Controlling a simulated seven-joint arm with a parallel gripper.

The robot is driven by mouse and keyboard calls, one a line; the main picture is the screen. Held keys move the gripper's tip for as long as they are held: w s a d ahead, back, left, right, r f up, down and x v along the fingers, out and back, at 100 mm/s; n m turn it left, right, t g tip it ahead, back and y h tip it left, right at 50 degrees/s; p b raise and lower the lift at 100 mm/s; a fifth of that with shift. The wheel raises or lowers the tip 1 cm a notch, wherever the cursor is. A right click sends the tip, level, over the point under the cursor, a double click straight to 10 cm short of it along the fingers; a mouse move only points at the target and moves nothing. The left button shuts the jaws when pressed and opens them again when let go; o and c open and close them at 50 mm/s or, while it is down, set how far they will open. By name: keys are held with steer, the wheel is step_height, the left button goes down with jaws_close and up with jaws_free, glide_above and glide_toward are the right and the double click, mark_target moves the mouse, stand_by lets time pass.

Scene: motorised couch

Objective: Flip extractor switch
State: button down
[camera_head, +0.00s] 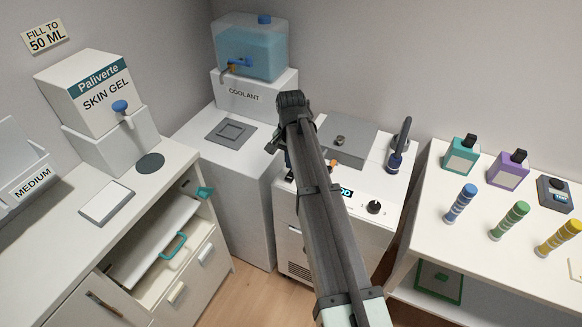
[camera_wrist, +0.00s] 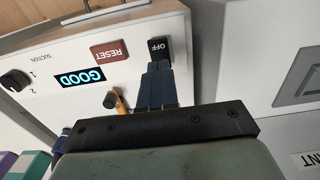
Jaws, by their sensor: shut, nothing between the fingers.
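The extractor's black switch, marked OFF (camera_wrist: 158,45), is on the white front panel (camera_wrist: 110,30) in the wrist view, which shows the panel upside down. My gripper (camera_wrist: 158,68) is shut and empty, its blue fingers together. The fingertips overlap the edge of the switch beside the OFF mark; I cannot tell whether they touch it. In the head view the extractor is the white unit (camera_head: 395,222) in the middle, and my arm hides its switch. My gripper's fingers (camera_head: 289,168) show only partly there.
A grey cabinet with a coolant tank (camera_head: 250,48) stands to the left, and a table with bottles (camera_head: 460,158) to the right.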

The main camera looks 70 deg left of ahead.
mark_target(289, 177)
step_height(289, 177, up, 10)
steer(key=shift+r, duration=0.2)
stand_by(0.4)
steer(key=shift+s+d+r, duration=0.1)
steer(key=shift+s+d, duration=0.15)
steer(key=shift+s, duration=0.15)
step_height(289, 177, down, 14)
stand_by(0.7)
